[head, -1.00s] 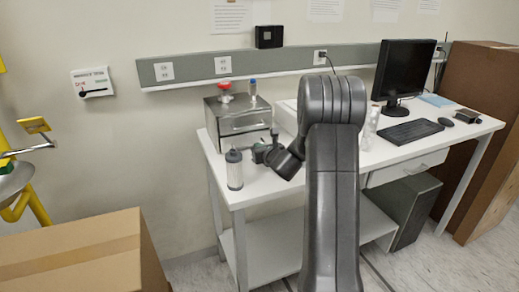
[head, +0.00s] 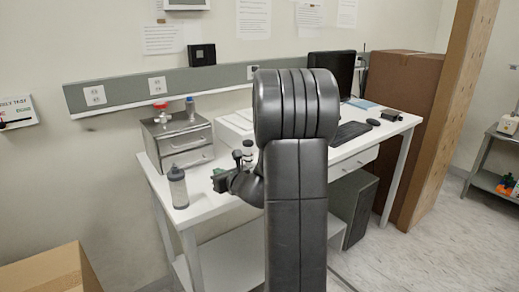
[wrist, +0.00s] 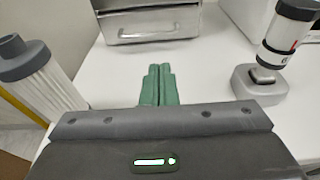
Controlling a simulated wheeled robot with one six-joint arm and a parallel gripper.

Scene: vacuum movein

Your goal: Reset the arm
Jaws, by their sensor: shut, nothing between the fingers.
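My gripper (head: 219,179) is held over the left part of the white table (head: 240,212), in front of the metal drawer box. In the wrist view its green fingers (wrist: 158,85) are together with nothing between them. My arm is folded, and its dark links cover the middle of the head view. They hide part of the table and part of the monitor.
A grey-capped bottle (head: 178,188) stands left of my gripper; it also shows in the wrist view (wrist: 40,78). The metal drawer box (head: 182,138) is behind. A white device with a dark band (wrist: 285,35) stands at right. Cardboard boxes (head: 45,277) flank the table.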

